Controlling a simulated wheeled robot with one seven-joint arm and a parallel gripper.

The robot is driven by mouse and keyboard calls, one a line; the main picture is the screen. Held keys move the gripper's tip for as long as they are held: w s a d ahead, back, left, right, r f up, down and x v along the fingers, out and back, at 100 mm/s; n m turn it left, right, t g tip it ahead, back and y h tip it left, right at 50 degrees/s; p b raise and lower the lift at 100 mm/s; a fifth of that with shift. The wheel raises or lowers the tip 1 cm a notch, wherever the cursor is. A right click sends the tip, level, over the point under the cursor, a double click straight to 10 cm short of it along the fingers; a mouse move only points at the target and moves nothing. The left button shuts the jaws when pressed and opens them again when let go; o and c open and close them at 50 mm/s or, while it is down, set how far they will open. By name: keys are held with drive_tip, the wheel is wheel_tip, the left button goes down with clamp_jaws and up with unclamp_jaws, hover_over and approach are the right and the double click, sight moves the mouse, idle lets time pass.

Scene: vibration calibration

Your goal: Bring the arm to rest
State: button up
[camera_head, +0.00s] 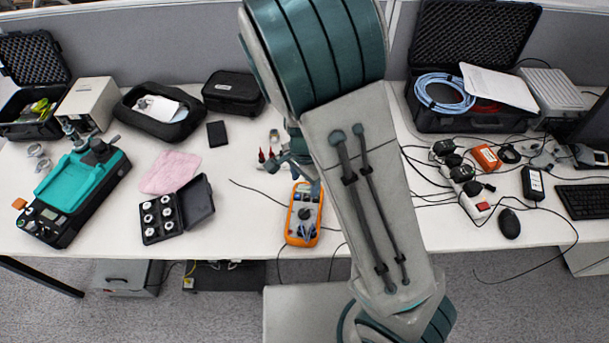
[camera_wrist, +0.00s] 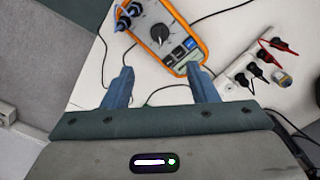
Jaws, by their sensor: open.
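My arm (camera_head: 365,190) crosses the middle of the head view, above the table and in front of part of it. My gripper (camera_wrist: 161,80) shows in the wrist view with its two blue fingers wide apart and nothing between them. Beyond the fingertips lies an orange-framed meter (camera_wrist: 172,32) with a dial and plugged leads. The same meter (camera_head: 303,214) lies near the table's front edge in the head view, just left of my arm. In the head view my gripper is mostly hidden behind the arm.
On the left stand a teal-topped device (camera_head: 80,185), a black case of weights (camera_head: 162,220) and a pink cloth (camera_head: 171,171). On the right are a power strip (camera_head: 474,204), a mouse (camera_head: 509,224), a keyboard (camera_head: 585,201) and an open case (camera_head: 470,119). Loose cables cross the table.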

drive_tip(key=s+d+r+n+t, duration=0.2)
drive_tip(key=s+d+r+n, duration=0.3)
drive_tip(key=r, duration=0.5)
drive_tip(key=s+d+r+n+t, duration=0.1)
drive_tip(key=s+d+r+n, duration=0.4)
drive_tip(key=r, duration=0.6)
drive_tip(key=s+d+b, duration=0.1)
drive_tip(key=s+d, duration=0.1)
drive_tip(key=s, duration=0.1)
drive_tip(key=shift+r+t, duration=0.15)
drive_tip(key=shift+t, duration=0.25)
